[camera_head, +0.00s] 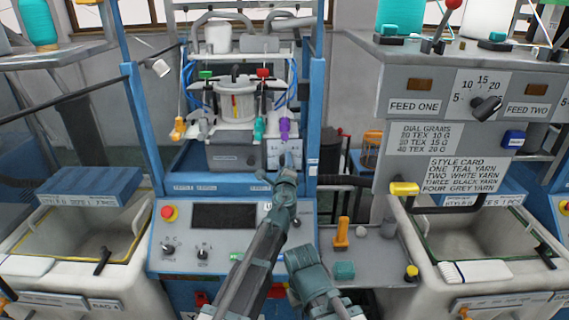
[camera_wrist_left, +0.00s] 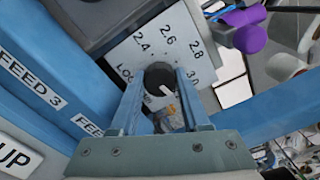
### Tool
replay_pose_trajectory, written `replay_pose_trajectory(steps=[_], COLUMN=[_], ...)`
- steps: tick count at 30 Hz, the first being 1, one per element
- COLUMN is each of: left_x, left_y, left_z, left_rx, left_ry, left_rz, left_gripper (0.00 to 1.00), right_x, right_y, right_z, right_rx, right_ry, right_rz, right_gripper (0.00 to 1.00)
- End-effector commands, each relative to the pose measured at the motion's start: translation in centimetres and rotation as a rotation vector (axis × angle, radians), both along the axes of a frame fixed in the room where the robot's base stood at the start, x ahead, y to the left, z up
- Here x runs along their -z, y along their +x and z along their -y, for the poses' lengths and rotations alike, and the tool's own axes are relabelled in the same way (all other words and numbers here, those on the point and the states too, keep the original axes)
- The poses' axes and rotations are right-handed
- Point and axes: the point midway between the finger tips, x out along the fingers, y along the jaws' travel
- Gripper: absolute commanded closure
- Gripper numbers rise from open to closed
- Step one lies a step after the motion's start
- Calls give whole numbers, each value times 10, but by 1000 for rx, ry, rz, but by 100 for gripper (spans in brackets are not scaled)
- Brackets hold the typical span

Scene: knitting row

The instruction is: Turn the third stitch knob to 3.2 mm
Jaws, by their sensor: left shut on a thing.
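The stitch knob (camera_wrist_left: 156,75) is a dark round knob with a white pointer, in the wrist view. It sits on a white dial plate (camera_wrist_left: 130,52), which reads 2.4, 2.6, 2.8 and 3.0 around it. The pointer slants toward the lower right, past the 3.0 mark; its exact value is hard to read. The plate also shows in the head view (camera_head: 285,150), below the knitting head. My left gripper (camera_head: 287,167) reaches up to it; its two fingers are shut on the knob, one on each side. My right gripper is not seen.
A purple knob (camera_head: 284,127) stands just above the dial. Blue frame posts (camera_head: 316,100) flank the machine, and a control panel (camera_head: 220,260) lies below. The right-hand cabinet (camera_head: 440,85) has a separate dial and style card. Cream bins (camera_head: 70,245) stand either side.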

Motion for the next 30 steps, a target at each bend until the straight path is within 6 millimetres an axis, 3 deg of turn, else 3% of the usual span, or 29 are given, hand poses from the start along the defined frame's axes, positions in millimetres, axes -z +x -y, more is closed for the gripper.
replay_pose_trajectory(steps=[16,17,21,30], left_x=[1,1,1,0], left_y=[-1,-1,-1,-1], left_z=[1,1,1,0], left_rx=[2,2,2,1], left_ry=[21,21,21,21], left_rz=[0,0,-1,0], left_gripper=[100,52,27,24], right_x=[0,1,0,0], right_y=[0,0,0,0], right_z=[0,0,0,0], right_rx=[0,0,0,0], right_ry=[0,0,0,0], right_rz=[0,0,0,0], right_gripper=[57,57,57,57])
